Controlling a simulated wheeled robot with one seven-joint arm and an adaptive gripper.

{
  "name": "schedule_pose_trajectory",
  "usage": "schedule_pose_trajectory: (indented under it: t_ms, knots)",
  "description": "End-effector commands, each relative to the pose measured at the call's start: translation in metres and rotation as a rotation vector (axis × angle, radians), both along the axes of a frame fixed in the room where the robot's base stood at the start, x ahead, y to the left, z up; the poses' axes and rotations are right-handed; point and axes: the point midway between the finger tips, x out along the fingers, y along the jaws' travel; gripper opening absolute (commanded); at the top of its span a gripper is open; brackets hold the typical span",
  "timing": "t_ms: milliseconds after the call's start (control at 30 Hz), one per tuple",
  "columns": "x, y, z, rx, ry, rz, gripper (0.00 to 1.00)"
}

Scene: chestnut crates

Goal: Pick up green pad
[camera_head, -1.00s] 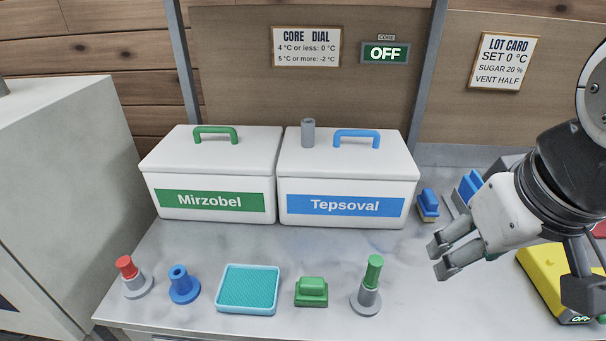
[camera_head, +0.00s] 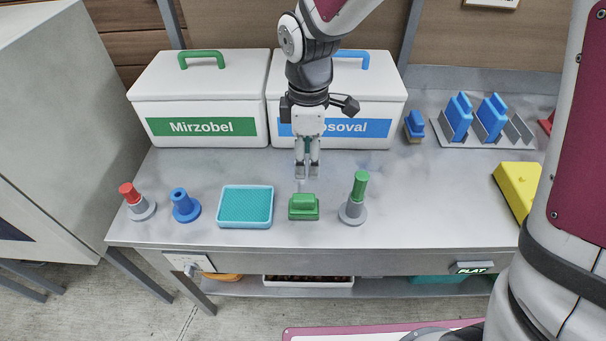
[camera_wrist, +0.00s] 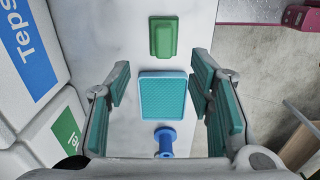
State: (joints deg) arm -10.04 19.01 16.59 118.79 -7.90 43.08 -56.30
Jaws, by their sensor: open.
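The green pad (camera_head: 304,208) is a small green block with a raised grip on top. It lies on the grey counter between the teal tray and the green-topped peg. It also shows in the wrist view (camera_wrist: 163,37), at the top, beyond the tray. My gripper (camera_head: 307,172) points down above the counter, just behind the pad in the head view. Its fingers are apart, with nothing between them. In the wrist view the fingers (camera_wrist: 160,85) frame the tray, and the pad is ahead of them. Nothing hides the pad.
The teal tray (camera_head: 245,207), blue peg (camera_head: 185,207) and red-topped peg (camera_head: 137,203) stand left of the pad. The green-topped peg (camera_head: 354,200) stands close on its right. White boxes Mirzobel (camera_head: 198,97) and Tepsoval (camera_head: 385,99) stand behind.

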Motion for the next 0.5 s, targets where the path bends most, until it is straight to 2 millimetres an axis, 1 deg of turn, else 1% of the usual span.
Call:
schedule_pose_trajectory:
  t_ms: [167, 300, 400, 500]
  knots:
    - [-0.002, 0.001, -0.029, -0.002, 0.008, 0.008, 0.48]
    - [-0.002, 0.001, -0.055, -0.001, 0.007, 0.007, 0.48]
    - [-0.002, 0.001, -0.071, -0.002, 0.006, 0.006, 0.48]
    - [-0.001, 0.001, -0.080, -0.001, 0.005, 0.005, 0.48]
